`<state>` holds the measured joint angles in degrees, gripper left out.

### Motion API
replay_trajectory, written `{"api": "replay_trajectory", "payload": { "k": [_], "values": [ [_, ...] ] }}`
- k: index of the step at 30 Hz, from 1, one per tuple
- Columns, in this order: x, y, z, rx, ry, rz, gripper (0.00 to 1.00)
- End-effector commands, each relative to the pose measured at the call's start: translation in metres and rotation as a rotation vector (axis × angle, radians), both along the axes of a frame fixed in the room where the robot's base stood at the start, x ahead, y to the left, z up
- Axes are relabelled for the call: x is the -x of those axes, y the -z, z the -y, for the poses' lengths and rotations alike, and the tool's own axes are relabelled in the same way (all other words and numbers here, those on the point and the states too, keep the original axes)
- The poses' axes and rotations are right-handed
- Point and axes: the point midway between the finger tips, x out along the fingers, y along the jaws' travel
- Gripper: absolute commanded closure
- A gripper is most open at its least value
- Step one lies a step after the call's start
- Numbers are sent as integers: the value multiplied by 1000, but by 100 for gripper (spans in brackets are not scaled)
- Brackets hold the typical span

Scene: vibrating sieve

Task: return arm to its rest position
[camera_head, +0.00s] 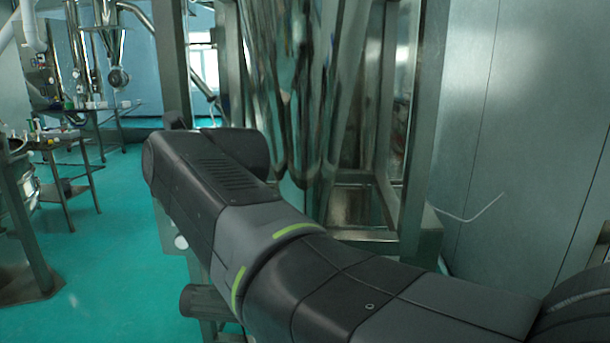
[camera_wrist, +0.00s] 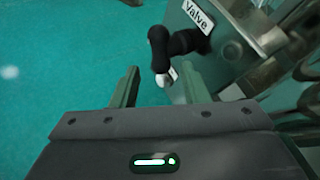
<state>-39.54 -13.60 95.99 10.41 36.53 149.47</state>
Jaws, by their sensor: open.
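My gripper (camera_wrist: 159,70) is open in the wrist view, with its two fingers apart and nothing held between them. A black handle (camera_wrist: 175,42) on a metal housing lies just beyond the fingertips. Its lower end with a pale tip appears between the fingers in the picture, but I cannot tell how far off it is. A white label reading "Valve" (camera_wrist: 198,14) is on the housing above the handle. In the head view my black and grey arm (camera_head: 290,255) stretches from the lower right to the middle left. My gripper is hidden there.
A steel frame (camera_head: 424,130) around a shiny metal vessel (camera_head: 285,90) stands close behind my arm. A grey panel wall (camera_head: 530,120) is on the right. Metal tables (camera_head: 65,140) stand at the left. Open green floor (camera_head: 115,235) lies between them and my arm.

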Motion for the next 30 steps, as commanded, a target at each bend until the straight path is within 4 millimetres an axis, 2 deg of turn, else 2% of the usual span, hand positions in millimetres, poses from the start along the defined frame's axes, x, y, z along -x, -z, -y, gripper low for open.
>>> {"api": "replay_trajectory", "payload": {
  "k": [17,30],
  "values": [
    [-56,43,-59,1,-1,-1,59],
    [-55,42,-57,-134,1,13,59]
  ]
}}
